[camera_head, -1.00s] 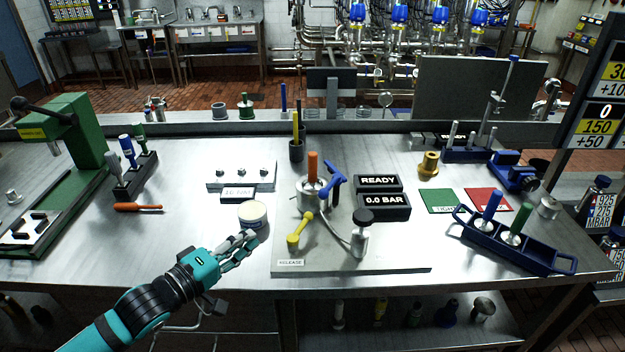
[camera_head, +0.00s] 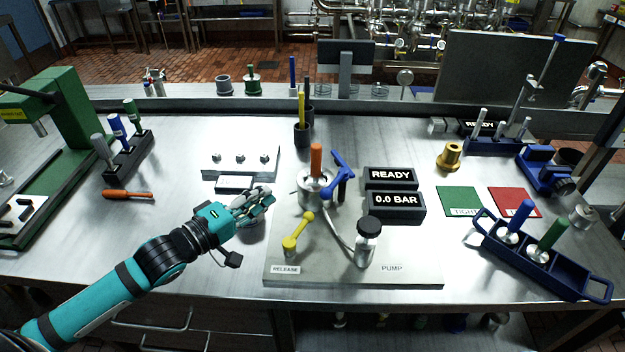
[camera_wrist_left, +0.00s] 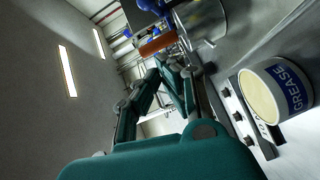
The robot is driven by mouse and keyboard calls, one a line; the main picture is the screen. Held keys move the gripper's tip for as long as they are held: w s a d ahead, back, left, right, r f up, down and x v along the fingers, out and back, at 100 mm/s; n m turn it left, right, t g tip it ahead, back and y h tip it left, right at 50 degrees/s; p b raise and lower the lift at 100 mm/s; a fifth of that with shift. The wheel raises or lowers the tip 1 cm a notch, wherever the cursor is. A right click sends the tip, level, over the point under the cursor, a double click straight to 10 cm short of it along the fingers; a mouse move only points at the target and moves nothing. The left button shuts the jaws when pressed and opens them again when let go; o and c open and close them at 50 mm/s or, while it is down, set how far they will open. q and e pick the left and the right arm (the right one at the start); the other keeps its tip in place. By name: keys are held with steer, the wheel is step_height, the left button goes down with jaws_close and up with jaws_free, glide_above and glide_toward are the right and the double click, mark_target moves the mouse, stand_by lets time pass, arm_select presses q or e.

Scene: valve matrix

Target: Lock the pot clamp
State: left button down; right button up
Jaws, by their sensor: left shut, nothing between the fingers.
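The steel pot (camera_head: 311,193) stands on a grey base plate (camera_head: 340,274), with an orange handle (camera_head: 316,160) upright on top. A blue clamp lever (camera_head: 340,168) rises at the pot's right side. The pot (camera_wrist_left: 203,22) and orange handle (camera_wrist_left: 158,45) also show in the left wrist view. My left gripper (camera_head: 262,200) is shut and empty, left of the pot and apart from it, over the grease tin (camera_head: 252,222), which it mostly hides. The tin (camera_wrist_left: 285,88) shows beside the fingers in the left wrist view. My right gripper is not in view.
A yellow lever (camera_head: 297,232) marked RELEASE and a black-knobbed pump (camera_head: 368,240) stand on the plate's front. A READY display (camera_head: 390,177) and a 0.0 BAR display (camera_head: 396,205) lie right of the pot. A cup with sticks (camera_head: 302,135) stands behind.

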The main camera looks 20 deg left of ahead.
arm_select(q)
steer(key=w+d+p, duration=0.1)
steer(key=w+d, duration=0.1)
steer(key=w, duration=0.1)
steer(key=w+d+f+p, duration=0.1)
steer(key=w+d, duration=0.1)
steer(key=d, duration=0.1)
steer(key=w+d+p, duration=0.1)
steer(key=w+d, duration=0.2)
steer(key=shift+w+f, duration=0.2)
steer(key=shift+w, duration=0.15)
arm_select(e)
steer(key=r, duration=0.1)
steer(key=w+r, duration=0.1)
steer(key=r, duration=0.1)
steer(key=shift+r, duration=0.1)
arm_select(q)
steer(key=shift+d, duration=0.2)
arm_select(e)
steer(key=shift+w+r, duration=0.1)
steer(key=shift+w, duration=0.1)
